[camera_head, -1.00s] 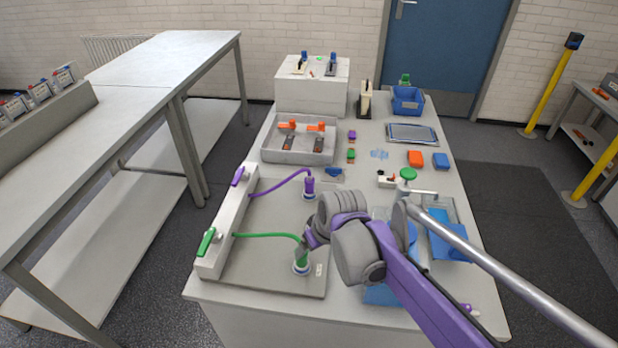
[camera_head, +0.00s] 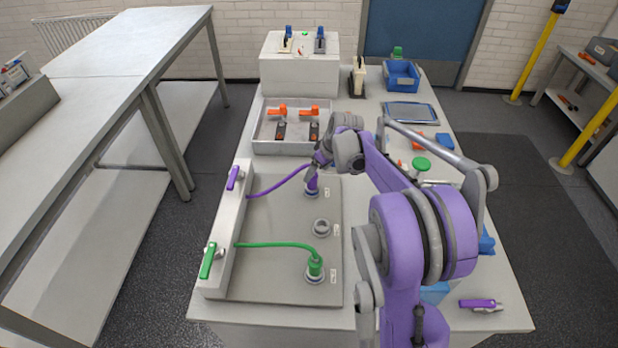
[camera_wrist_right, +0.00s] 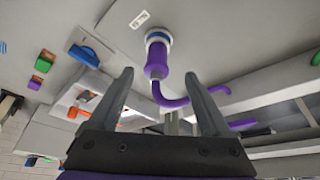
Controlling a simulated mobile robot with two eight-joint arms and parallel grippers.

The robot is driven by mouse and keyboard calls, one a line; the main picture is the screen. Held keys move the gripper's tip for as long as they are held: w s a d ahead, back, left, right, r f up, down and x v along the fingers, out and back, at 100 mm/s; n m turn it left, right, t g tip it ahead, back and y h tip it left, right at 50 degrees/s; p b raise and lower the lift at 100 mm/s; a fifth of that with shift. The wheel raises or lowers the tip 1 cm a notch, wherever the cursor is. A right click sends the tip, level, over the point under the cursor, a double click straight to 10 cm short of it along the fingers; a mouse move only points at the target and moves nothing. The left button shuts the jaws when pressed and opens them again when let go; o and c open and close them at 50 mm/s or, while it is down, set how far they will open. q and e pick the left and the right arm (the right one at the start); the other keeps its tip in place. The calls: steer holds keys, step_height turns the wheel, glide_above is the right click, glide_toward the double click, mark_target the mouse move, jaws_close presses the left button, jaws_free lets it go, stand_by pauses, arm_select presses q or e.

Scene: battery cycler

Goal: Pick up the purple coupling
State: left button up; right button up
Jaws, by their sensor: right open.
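The purple coupling (camera_head: 312,188) stands upright in the far port of the grey plate (camera_head: 282,274), with a purple hose (camera_head: 272,187) curving from it to the left. My right gripper (camera_head: 314,172) is at the coupling's upper part in the head view and partly covers it. In the right wrist view, the purple coupling (camera_wrist_right: 156,58) sits between and slightly beyond the two open fingertips of my right gripper (camera_wrist_right: 159,73). I cannot tell whether a finger touches it. My left gripper is out of view.
The green coupling (camera_head: 315,267) with its green hose (camera_head: 275,245) stands in the near port. An empty port (camera_head: 322,227) lies between. A grey tray (camera_head: 262,140) with orange-handled tools is just behind the plate. A blue bin (camera_head: 402,75) stands farther back.

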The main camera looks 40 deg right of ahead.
mark_target(312, 179)
steer(key=shift+x, duration=0.9)
steer(key=shift+d+x, duration=0.2)
steer(key=shift+x, duration=2.55)
steer(key=shift+w+r, duration=0.15)
jaws_close()
